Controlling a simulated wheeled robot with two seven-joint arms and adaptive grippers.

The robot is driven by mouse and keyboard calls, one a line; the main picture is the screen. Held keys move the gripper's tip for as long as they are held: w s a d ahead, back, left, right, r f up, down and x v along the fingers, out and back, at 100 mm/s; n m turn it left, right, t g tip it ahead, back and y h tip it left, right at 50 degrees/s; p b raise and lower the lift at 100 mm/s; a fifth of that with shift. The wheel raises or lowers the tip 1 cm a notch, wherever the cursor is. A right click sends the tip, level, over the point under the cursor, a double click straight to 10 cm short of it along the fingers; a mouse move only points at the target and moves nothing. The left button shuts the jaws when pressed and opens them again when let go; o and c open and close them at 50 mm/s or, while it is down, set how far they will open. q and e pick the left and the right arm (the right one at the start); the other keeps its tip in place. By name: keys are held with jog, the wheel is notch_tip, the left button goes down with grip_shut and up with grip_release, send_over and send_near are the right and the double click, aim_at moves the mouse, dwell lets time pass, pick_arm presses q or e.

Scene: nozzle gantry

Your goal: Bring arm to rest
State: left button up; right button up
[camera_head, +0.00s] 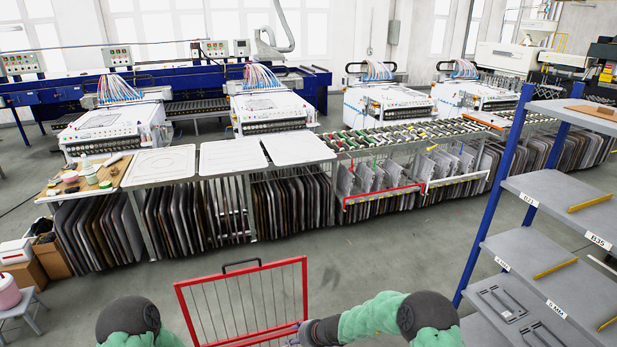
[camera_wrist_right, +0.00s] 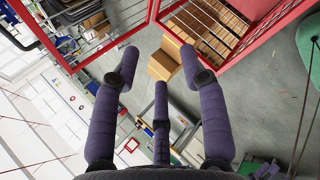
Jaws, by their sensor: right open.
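My right arm, in a green sleeve with a dark round joint, reaches in from the lower right of the head view. Its gripper (camera_head: 300,334) is beside the lower right part of a red wire-panelled frame (camera_head: 306,285), and I cannot tell there whether they touch. In the right wrist view the purple fingers of the right gripper (camera_wrist_right: 159,62) are spread apart with nothing between them. Red bars (camera_wrist_right: 152,22) pass beyond the fingertips. My left arm shows only a dark joint and green sleeve at the bottom left of the head view; its gripper is out of sight.
A blue-post shelf rack (camera_head: 491,195) stands close on the right. A long work table (camera_head: 240,160) with several trays crosses the middle, with upright panels stored beneath. A stool (camera_head: 20,306) is at lower left. Grey floor (camera_head: 385,250) lies clear between frame and rack.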

jog(key=s+d+f+m+g+h+b, duration=0.1)
jog(key=s+d+f+m+b, duration=0.3)
jog(key=s+f+m+b, duration=0.5)
jog(key=s+d+f+m+g+h+b, duration=0.1)
jog(key=s+d+f+m+g+b, duration=0.1)
jog(key=s+d+f+m+b, duration=0.3)
jog(key=s+d+f+m+g+b, duration=0.1)
jog(key=s+d+f+m+b, duration=0.3)
jog(key=s+f+m+b, duration=0.9)
jog(key=s+f+m, duration=0.7)
jog(key=f, duration=0.2)
jog(key=shift+d+f+g+h, duration=0.2)
jog(key=shift+f+g+h, duration=0.1)
jog(key=shift+h, duration=0.1)
jog(key=shift+c, duration=0.5)
